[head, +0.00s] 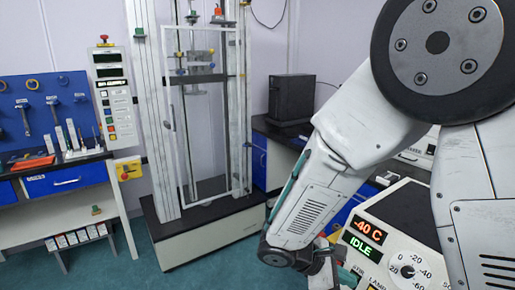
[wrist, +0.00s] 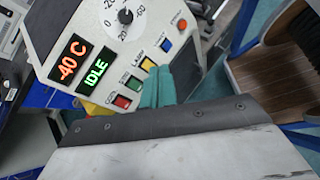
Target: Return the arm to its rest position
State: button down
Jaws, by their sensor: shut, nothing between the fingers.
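My arm, white with dark joint caps, fills the right side of the head view and bends down toward the panel. My gripper (wrist: 158,87) shows in the wrist view as teal fingers close together, with nothing held between them. They appear in front of the lower edge of the control panel (wrist: 105,45); I cannot tell whether they touch it. In the head view the gripper is mostly hidden behind the forearm. The panel also shows in the head view (head: 400,222), reading -40 C and IDLE, with a dial beside the readouts.
A tall testing frame (head: 200,110) with a glazed door stands at the centre back on a wide base. A tool bench (head: 60,180) is at the left, and a black box (head: 291,98) sits on a bench behind. Green floor (head: 200,272) is clear in front of the frame.

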jog(key=s+d+r+m+y, duration=0.2)
jog(key=s+r+m+y, duration=0.3)
jog(key=s+r+m, duration=0.2)
jog(key=s+d+r+m+t+y, duration=0.1)
jog(key=s+d+r+m+y, duration=0.2)
jog(key=s+r+m+y, duration=0.2)
jog(key=s+r+m, duration=0.3)
jog(key=s+r, duration=0.3)
jog(key=shift+s+d+r+y, duration=0.2)
jog(key=shift+d+y, duration=0.1)
jog(key=shift+y, duration=0.1)
